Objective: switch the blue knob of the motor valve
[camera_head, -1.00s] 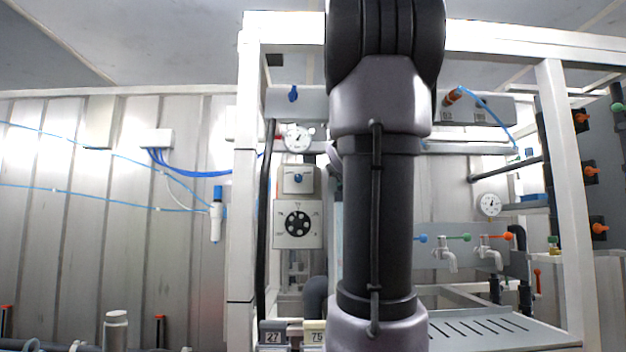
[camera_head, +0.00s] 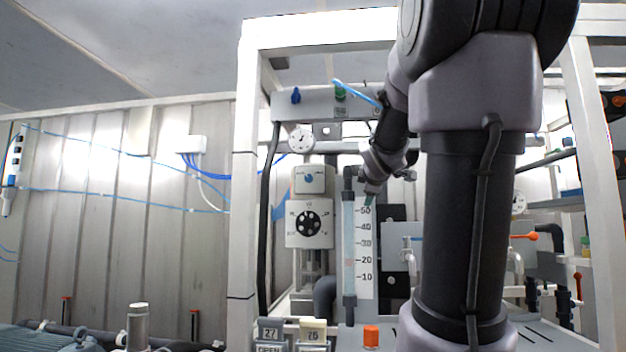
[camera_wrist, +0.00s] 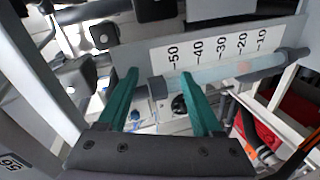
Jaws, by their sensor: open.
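The motor valve (camera_head: 310,208) is a light grey box behind the left post of the frame. Its small blue knob (camera_head: 309,178) is on the upper part, above a black round dial (camera_head: 309,223). My gripper (camera_head: 368,199) is to the right of the valve in the head view, near the top of the scaled tube; only a bit of teal fingertip shows there. In the wrist view, the two teal fingers of my gripper (camera_wrist: 158,73) are apart with nothing held between them.
A flow tube with a number scale (camera_head: 365,245) stands right of the valve and crosses the wrist view (camera_wrist: 218,72). A top panel (camera_head: 325,103) carries another blue knob (camera_head: 295,96) and a green one (camera_head: 340,92). The white frame post (camera_head: 243,200) stands left.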

